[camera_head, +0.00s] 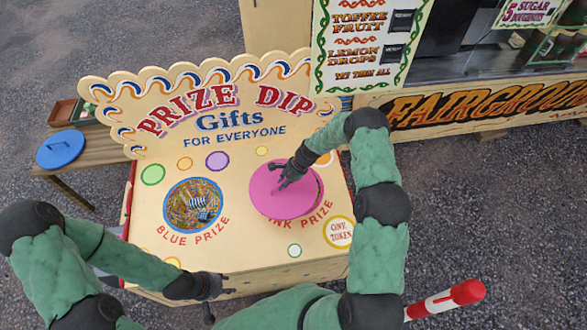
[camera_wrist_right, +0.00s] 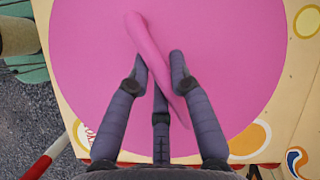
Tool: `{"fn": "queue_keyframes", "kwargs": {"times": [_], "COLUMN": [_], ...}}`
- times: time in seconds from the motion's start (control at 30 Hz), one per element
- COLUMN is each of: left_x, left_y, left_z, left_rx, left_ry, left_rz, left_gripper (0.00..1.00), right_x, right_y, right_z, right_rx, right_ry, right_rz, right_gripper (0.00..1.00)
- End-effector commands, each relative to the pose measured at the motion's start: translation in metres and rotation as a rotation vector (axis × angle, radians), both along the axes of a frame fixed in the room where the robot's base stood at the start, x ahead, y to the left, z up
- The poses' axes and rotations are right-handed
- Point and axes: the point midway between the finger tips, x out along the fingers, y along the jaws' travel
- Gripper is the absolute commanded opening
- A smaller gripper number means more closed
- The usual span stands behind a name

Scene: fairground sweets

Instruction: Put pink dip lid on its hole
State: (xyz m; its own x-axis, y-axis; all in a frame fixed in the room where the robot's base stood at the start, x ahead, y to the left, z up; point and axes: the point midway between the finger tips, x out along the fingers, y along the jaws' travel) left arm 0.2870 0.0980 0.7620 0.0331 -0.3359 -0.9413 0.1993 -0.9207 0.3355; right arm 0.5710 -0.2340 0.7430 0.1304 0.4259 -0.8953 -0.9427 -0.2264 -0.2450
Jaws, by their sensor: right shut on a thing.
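The round pink lid (camera_head: 283,207) lies over the pink prize hole at the right of the prize dip top. A darker rim shows at its right edge, so it looks slightly off centre; I cannot tell whether it sits flush. My right gripper (camera_head: 284,178) is above the lid, shut on its handle. In the right wrist view the long pink handle (camera_wrist_right: 146,38) runs slantwise between the fingers (camera_wrist_right: 158,62), and the lid (camera_wrist_right: 85,70) fills most of the view. My left gripper (camera_head: 210,295) is empty near the front edge of the stall; its jaw opening is unclear.
The blue prize hole (camera_head: 195,205) is uncovered, with striped contents inside. A blue lid (camera_head: 60,149) lies on the wooden bench at left. The prize dip signboard (camera_head: 215,110) stands upright behind the top. A red and white pole (camera_head: 445,299) is at lower right.

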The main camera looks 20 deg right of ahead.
Motion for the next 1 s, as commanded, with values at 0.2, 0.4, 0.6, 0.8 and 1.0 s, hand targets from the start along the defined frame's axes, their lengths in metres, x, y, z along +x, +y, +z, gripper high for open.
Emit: {"fn": "queue_keyframes", "kwargs": {"times": [0.2, 0.4, 0.6, 0.8, 1.0], "left_x": [0.000, 0.000, 0.000, 0.000, 0.000], "left_y": [0.000, 0.000, 0.000, 0.000, 0.000], "left_z": [0.020, 0.021, 0.015, 0.004, -0.009], "left_rx": [0.000, 0.000, 0.000, 0.000, 0.000], "left_ry": [0.000, 0.000, 0.000, 0.000, 0.000], "left_rz": [0.000, 0.000, 0.000, 0.000, 0.000], "left_gripper": [0.40, 0.40, 0.40, 0.40, 0.40], "right_x": [0.027, 0.032, 0.033, 0.034, 0.036], "right_y": [-0.049, -0.062, -0.063, -0.063, -0.063], "right_z": [-0.009, -0.015, -0.023, -0.039, -0.059], "right_rx": [-0.001, -0.001, -0.001, -0.001, -0.002], "right_ry": [-0.015, -0.021, -0.022, -0.022, -0.023], "right_rz": [-0.395, -0.491, -0.493, -0.492, -0.491], "right_gripper": [0.00, 0.00, 0.00, 0.00, 0.00]}}
